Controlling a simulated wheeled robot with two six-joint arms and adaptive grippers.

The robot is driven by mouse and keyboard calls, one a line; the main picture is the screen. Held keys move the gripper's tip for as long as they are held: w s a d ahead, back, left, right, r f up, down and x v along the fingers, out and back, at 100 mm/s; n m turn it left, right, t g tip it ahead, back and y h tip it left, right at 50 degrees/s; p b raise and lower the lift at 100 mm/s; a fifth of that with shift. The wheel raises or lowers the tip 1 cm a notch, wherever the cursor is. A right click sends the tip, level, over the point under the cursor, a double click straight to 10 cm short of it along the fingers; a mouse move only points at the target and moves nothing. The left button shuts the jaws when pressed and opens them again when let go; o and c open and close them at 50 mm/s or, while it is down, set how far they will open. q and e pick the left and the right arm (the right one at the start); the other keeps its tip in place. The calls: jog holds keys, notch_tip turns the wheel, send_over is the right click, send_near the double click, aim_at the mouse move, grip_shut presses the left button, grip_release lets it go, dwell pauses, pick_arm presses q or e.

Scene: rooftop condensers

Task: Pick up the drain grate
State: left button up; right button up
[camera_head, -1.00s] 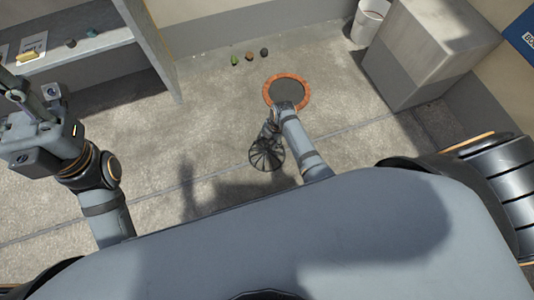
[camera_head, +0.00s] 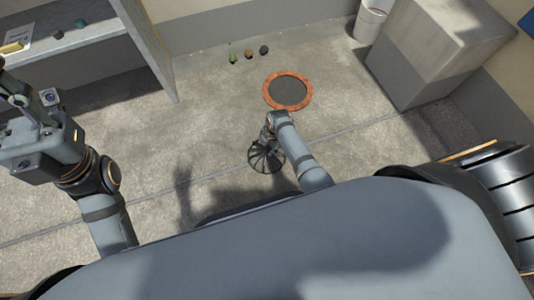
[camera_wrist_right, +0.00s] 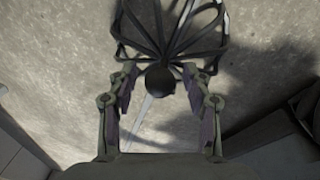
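The drain grate (camera_head: 267,158) is a black, domed wire cage on the floor left of my right forearm. It fills the top of the right wrist view, its dark ribs (camera_wrist_right: 168,38) fanning out from a round dark knob (camera_wrist_right: 160,78). My right gripper (camera_head: 267,137) is over the grate; in the wrist view its fingers (camera_wrist_right: 160,72) stand on either side of the knob, with gaps visible between knob and finger pads. Whether the fingertips touch the ribs cannot be told. My left gripper (camera_head: 12,88) is raised at the left, away from the grate; its fingertips are partly out of frame.
An orange ring with a dark centre (camera_head: 287,90) lies on the floor beyond the grate. A grey block (camera_head: 435,50) and a white bucket (camera_head: 371,20) stand right; a shelf (camera_head: 75,52) stands left. Floor between is clear.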

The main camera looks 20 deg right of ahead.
grip_shut()
dwell(0.4)
